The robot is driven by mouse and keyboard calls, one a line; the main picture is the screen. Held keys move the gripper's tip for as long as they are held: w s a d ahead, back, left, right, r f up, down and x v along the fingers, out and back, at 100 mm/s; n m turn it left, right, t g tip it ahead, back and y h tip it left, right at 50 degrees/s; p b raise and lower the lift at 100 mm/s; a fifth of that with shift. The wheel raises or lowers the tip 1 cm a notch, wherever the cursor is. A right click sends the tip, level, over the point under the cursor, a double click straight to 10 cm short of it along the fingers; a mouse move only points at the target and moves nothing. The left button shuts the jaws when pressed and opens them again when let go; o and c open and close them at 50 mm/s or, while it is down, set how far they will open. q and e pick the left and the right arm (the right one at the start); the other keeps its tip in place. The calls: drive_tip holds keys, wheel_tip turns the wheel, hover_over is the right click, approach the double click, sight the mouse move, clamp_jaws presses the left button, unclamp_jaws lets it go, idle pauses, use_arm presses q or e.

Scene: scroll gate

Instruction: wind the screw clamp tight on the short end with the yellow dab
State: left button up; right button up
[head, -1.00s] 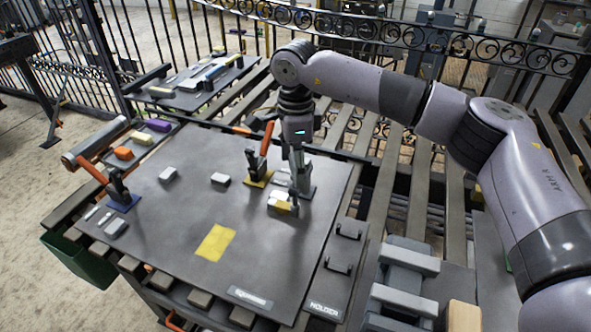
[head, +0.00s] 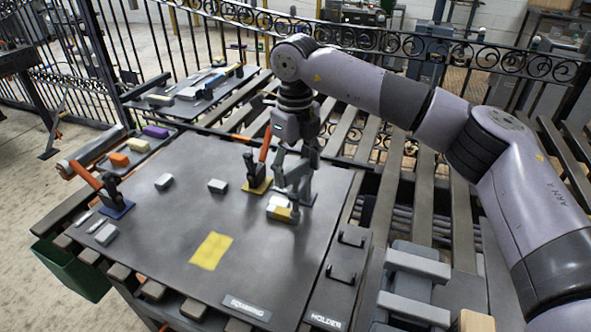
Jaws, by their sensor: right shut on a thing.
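My right gripper (head: 294,182) points down at the right side of the dark board, shut on what looks like the top of the screw clamp. The screw clamp (head: 307,197) is grey on a dark blue base and mostly hidden by the fingers. Beside it, to the lower left, lies a small pale block with a yellow patch (head: 281,209), which looks like the short end with the yellow dab. I cannot tell whether the clamp presses on it. My left gripper is not in view.
A red-handled clamp on a yellow plate (head: 257,187) stands close left of my gripper. Another stands on a blue plate (head: 117,210) at far left. Small grey blocks (head: 217,186) and a yellow square (head: 211,250) lie on the board (head: 170,240).

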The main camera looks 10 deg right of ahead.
sight(295, 166)
drive_tip(key=m+b, duration=0.1)
drive_tip(key=m, duration=0.5)
drive_tip(key=shift+w+r+m+b, duration=0.1)
drive_tip(key=shift+r+m+b, duration=0.05)
drive_tip(key=shift+m+b, duration=0.15)
drive_tip(key=m+b, duration=0.1)
drive_tip(key=m, duration=0.3)
drive_tip(key=shift+r+m, duration=0.1)
drive_tip(key=shift+m, duration=0.3)
drive_tip(key=o, duration=1.1)
drive_tip(key=shift+f, duration=0.2)
drive_tip(key=shift+o, duration=0.2)
drive_tip(key=shift+r, duration=0.1)
wheel_tip(295, 166, up, 12)
